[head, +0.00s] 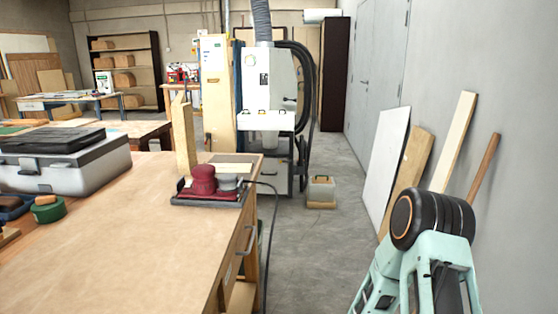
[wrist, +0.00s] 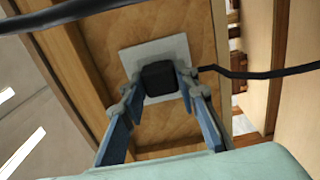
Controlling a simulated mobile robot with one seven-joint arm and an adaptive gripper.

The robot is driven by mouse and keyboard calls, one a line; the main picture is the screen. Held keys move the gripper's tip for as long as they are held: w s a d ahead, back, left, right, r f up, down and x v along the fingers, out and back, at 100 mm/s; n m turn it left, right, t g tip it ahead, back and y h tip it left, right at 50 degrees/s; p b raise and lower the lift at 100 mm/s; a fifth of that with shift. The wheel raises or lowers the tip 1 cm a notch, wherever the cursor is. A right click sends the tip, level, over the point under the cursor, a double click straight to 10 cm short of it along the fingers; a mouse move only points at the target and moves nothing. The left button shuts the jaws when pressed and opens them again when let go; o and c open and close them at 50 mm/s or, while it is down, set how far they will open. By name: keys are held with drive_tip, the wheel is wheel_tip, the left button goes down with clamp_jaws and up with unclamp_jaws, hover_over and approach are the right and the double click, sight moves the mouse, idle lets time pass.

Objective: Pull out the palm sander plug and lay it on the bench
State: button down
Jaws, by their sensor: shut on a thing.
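The black palm sander plug (wrist: 159,76) sits against a white socket plate (wrist: 133,59) on a wooden panel in the wrist view. My gripper (wrist: 158,88) is shut on the plug, with one blue-grey finger on each side. The plug's front face is hidden against the plate, so I cannot tell how deep its pins sit. The red palm sander (head: 203,180) rests on a dark base on the wooden bench (head: 130,235) in the head view. My gripper is outside the head view.
A dark cord (wrist: 258,74) runs right from the plug. A thicker black cable (wrist: 60,14) crosses the upper left of the wrist view. A grey case (head: 62,165) stands at the bench's left. The bench's front middle is clear. Boards (head: 388,160) lean on the right wall.

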drive_tip(key=shift+d, duration=0.15)
drive_tip(key=shift+s+d+p, duration=0.2)
drive_tip(key=shift+d+p, duration=0.65)
drive_tip(key=shift+d, duration=2)
